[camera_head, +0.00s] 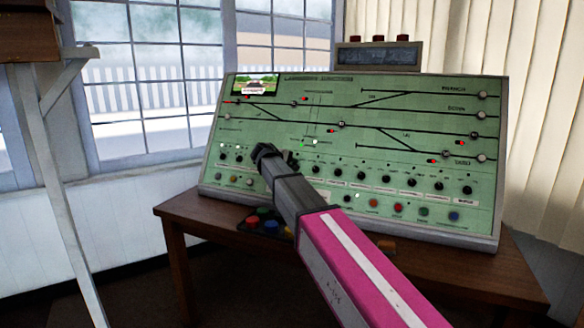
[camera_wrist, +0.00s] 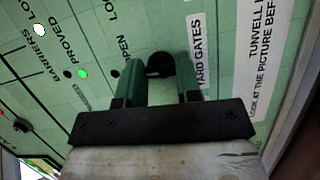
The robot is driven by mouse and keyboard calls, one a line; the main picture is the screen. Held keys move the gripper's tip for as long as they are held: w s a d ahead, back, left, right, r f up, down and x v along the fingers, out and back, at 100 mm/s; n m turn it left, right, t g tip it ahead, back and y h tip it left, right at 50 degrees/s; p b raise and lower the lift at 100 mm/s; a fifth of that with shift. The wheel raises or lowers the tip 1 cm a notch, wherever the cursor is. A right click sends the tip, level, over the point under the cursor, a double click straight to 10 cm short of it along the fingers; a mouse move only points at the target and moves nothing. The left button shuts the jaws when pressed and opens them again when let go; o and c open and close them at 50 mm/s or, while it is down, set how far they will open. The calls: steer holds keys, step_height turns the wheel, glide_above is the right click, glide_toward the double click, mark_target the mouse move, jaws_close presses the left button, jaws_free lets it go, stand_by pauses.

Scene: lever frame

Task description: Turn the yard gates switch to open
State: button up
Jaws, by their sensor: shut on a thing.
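The yard gates switch is a round black knob (camera_wrist: 159,63) on the green panel (camera_head: 330,90). The "YARD GATES" label (camera_wrist: 200,55) lies just right of it in the wrist view. My gripper (camera_wrist: 160,72) has its two green fingers on either side of the knob and is shut on it. The word "OPEN" (camera_wrist: 122,60) is printed left of the knob. The knob's pointer is too dark to read. In the head view my gripper (camera_head: 266,153) is at the panel's lower left and hides the switch.
The panel stands on a brown wooden table (camera_head: 190,208), with rows of black knobs and coloured buttons. A green lamp (camera_wrist: 83,73) and a white lamp (camera_wrist: 40,30) are lit. A tray of coloured buttons (camera_head: 265,222) lies before the panel. A white post (camera_head: 50,180) stands left.

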steer(key=m+y, duration=0.1)
steer(key=m, duration=0.1)
steer(key=m+g, duration=0.1)
steer(key=m, duration=0.2)
steer(key=shift+y, duration=0.4)
steer(key=shift+m, duration=0.4)
steer(key=o, duration=0.9)
steer(key=shift+r, duration=0.1)
steer(key=v, duration=1)
steer(key=shift+s+a+r, duration=0.15)
steer(key=shift+r, duration=0.15)
steer(key=shift+a, duration=0.1)
